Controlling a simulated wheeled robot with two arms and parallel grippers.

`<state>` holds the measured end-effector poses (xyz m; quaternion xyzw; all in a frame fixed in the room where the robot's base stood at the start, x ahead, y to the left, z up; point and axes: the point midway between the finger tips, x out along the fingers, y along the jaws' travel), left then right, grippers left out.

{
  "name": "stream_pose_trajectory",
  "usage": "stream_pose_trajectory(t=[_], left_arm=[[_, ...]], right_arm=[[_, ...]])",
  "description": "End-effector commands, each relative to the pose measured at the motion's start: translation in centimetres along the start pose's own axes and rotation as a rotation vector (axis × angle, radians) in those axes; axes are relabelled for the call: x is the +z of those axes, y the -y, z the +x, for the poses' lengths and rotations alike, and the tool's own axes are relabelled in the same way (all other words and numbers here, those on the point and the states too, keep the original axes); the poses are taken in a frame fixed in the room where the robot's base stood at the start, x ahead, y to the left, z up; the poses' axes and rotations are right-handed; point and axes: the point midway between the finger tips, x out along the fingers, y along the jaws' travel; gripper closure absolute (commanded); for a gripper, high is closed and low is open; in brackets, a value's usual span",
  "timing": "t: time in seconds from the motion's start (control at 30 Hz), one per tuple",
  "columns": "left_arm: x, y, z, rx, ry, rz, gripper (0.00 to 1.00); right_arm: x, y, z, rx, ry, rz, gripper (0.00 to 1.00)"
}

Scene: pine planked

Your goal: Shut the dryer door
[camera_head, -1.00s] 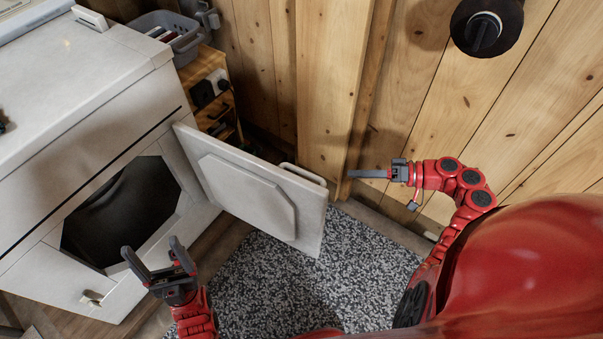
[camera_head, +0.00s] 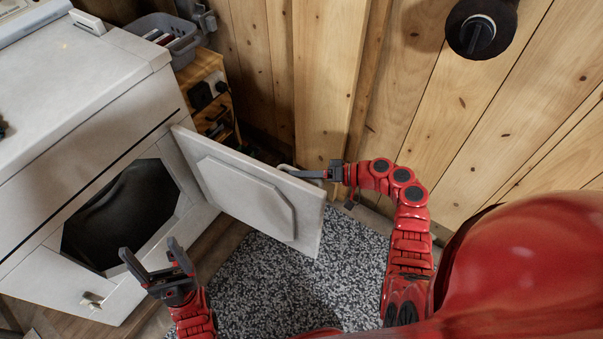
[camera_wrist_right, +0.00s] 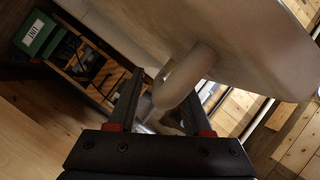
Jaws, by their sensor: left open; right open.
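The white dryer (camera_head: 95,110) stands at the left with its dark drum opening (camera_head: 120,215) uncovered. Its door (camera_head: 245,190) is swung wide open to the right, its inner panel facing me. My right gripper (camera_head: 300,174) is open at the upper far edge of the door, by the handle on its outer side. In the right wrist view the pale curved handle (camera_wrist_right: 184,78) reaches down between the open fingers of my right gripper (camera_wrist_right: 160,95); contact is unclear. My left gripper (camera_head: 150,258) is open and empty in front of the drum opening.
A speckled grey rug (camera_head: 290,285) covers the floor below the door. A grey basket (camera_head: 168,38) sits on a wooden cabinet (camera_head: 207,72) behind the dryer. The plank wall (camera_head: 440,110) bounds the space behind my right arm.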

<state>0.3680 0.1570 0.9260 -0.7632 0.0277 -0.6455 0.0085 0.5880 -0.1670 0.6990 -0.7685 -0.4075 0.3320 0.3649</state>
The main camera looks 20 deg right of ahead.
Motion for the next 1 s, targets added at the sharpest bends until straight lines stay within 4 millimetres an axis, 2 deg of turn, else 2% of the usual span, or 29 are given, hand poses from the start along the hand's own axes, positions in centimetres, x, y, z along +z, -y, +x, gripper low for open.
stream_pose_trajectory(t=[0.1, 0.37, 1.0], left_arm=[[0.0, 0.0, 0.0, 0.0, 0.0, 0.0, 0.22], [0.0, 0.0, 0.0, 0.0, 0.0, 0.0, 0.22], [0.0, 0.0, -0.01, 0.0, 0.0, 0.0, 0.22]], right_arm=[[0.0, 0.0, -0.02, 0.0, 0.0, 0.0, 0.52], [0.0, 0.01, -0.03, 0.0, 0.0, 0.0, 0.99], [0.03, -0.01, -0.04, 0.0, 0.001, 0.001, 1.0]])
